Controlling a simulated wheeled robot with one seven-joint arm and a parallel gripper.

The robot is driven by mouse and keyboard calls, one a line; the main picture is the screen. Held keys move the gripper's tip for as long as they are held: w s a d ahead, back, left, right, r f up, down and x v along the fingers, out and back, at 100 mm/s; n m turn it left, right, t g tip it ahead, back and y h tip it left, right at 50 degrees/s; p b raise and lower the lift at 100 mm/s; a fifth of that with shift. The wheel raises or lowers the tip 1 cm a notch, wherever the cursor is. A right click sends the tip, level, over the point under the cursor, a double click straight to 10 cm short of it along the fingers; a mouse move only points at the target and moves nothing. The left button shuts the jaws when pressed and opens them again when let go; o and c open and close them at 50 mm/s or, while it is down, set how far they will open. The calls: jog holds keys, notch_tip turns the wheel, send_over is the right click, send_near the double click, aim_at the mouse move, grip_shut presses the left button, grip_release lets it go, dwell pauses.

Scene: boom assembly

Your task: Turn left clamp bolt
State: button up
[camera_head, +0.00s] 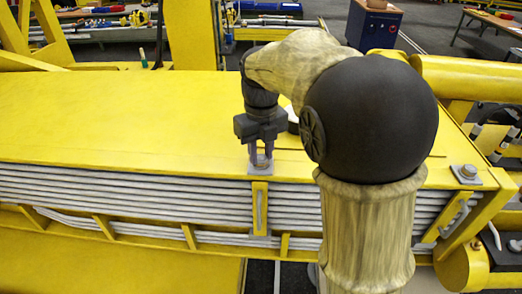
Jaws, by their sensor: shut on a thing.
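The left clamp bolt (261,160) stands on a grey plate at the front edge of the yellow boom's top face. My gripper (261,154) points straight down over it, with its two fingers around the bolt head and shut on it. The fingers partly cover the bolt head. The clamp (260,207) below the bolt is a yellow bracket with a grey handle, set against the boom's front side. A second bolt (468,171) on a similar grey plate sits at the right end of the boom.
Several grey hoses or pipes (120,190) run along the boom's front side. A yellow cylinder (470,78) lies behind at the right. The boom's top (110,110) is largely bare to the left. A blue cabinet (373,27) stands in the background.

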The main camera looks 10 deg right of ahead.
aim_at(260, 158)
jog(key=shift+w+r, duration=0.1)
jog(key=shift+r, duration=0.1)
jog(key=o, duration=1)
jog(key=shift+f, duration=0.1)
notch_tip(260, 158, up, 17)
jog(key=b, duration=0.2)
jog(key=shift+r+b, duration=0.2)
jog(key=shift+b, duration=0.1)
jog(key=shift+a+f, duration=0.1)
